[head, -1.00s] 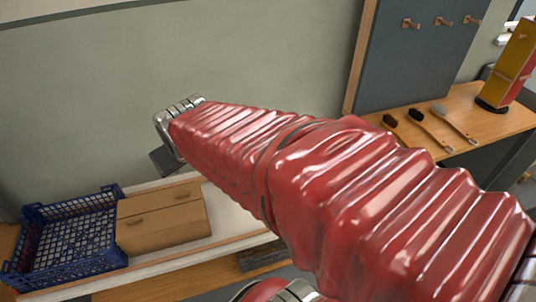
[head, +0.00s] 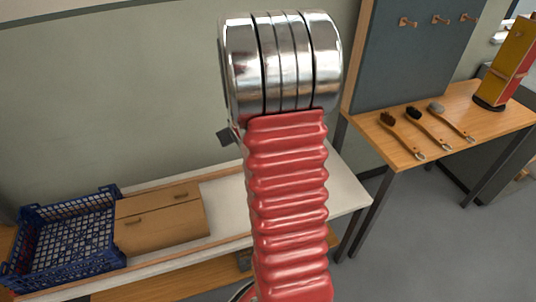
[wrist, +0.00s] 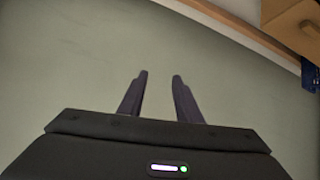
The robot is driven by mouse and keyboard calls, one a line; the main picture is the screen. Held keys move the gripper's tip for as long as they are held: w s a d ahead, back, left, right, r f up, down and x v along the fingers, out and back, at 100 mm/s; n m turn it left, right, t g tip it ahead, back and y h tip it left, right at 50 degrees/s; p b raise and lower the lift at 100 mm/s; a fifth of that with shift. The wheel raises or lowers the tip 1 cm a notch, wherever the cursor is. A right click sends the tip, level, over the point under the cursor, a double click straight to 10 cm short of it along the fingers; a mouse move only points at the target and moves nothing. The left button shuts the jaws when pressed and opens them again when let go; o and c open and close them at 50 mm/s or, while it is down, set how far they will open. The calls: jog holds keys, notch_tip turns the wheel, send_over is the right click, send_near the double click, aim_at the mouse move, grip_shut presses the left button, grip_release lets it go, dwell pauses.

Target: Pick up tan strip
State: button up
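I cannot make out a tan strip in either view. My gripper (wrist: 160,75) shows in the wrist view with its two dark fingers apart and nothing between them. Behind the fingers is only the plain grey-green wall. In the head view my red-sleeved arm and its silver joint hide most of the gripper; only a small dark part shows left of the arm, above the white bench (head: 228,205).
A blue crate (head: 112,232) and a wooden drawer box (head: 160,218) stand on the bench at left. At right, several brushes (head: 402,135) lie on a wooden table (head: 372,122) before a pegboard (head: 405,60). A red-and-yellow box (head: 508,62) stands farther right.

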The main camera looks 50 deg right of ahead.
jog(key=s+d+f+m+t, duration=0.1)
jog(key=s+d+f, duration=0.2)
jog(key=d+f, duration=0.2)
jog(key=s+d+f+m+t+h, duration=0.1)
jog(key=s+d+f, duration=0.3)
jog(key=f, duration=0.6)
jog(key=s+d+f, duration=0.4)
jog(key=d+f, duration=0.3)
jog(key=f, duration=0.1)
jog(key=shift+s+m+t+h, duration=0.1)
jog(key=shift+m+t+h, duration=0.3)
jog(key=x, duration=0.7)
jog(key=shift+w+d+f, duration=0.15)
jog(key=shift+w+f, duration=0.05)
jog(key=shift+w, duration=0.15)
jog(key=shift+w+d+f, duration=0.15)
jog(key=shift+w+d, duration=0.1)
jog(key=shift+w, duration=0.05)
jog(key=shift+x, duration=2.6)
jog(key=shift+s+d, duration=0.1)
jog(key=shift+d, duration=0.05)
